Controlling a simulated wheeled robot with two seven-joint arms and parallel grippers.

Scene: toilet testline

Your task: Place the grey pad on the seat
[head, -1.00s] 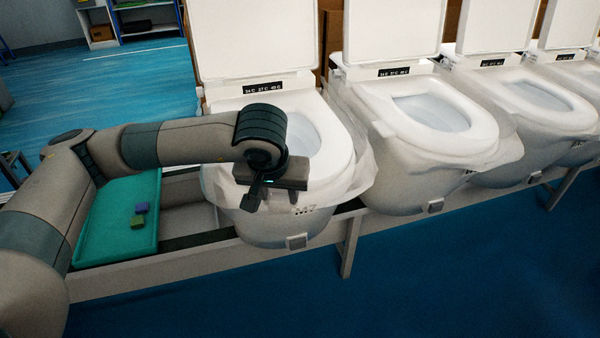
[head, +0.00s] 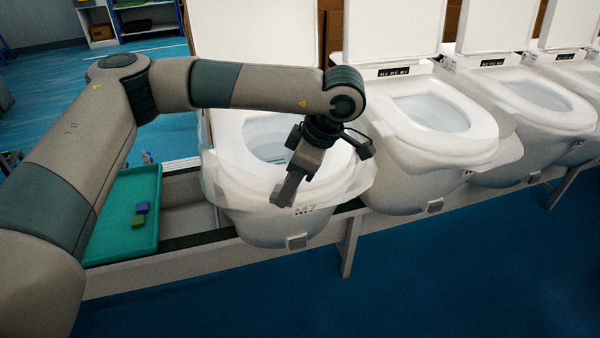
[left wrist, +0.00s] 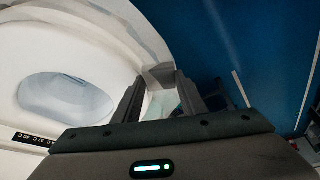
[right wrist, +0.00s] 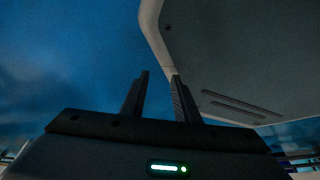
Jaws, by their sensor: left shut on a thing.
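My left gripper (head: 287,192) hangs over the front rim of the nearest toilet seat (head: 233,150), the one marked M7. Its fingers point down and towards the front left. In the left wrist view, a pale grey piece (left wrist: 159,76), apparently the grey pad, sits between the two dark fingers, which are shut on it. The seat curves along the left of that view. Whether the pad touches the seat cannot be told. My right gripper (right wrist: 160,76) shows only in the right wrist view; its fingers are apart with nothing between them.
A green tray (head: 110,232) with a blue block (head: 142,207) and a green block (head: 138,219) lies left of the toilet. More toilets (head: 430,112) stand in a row to the right. The blue floor in front is clear.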

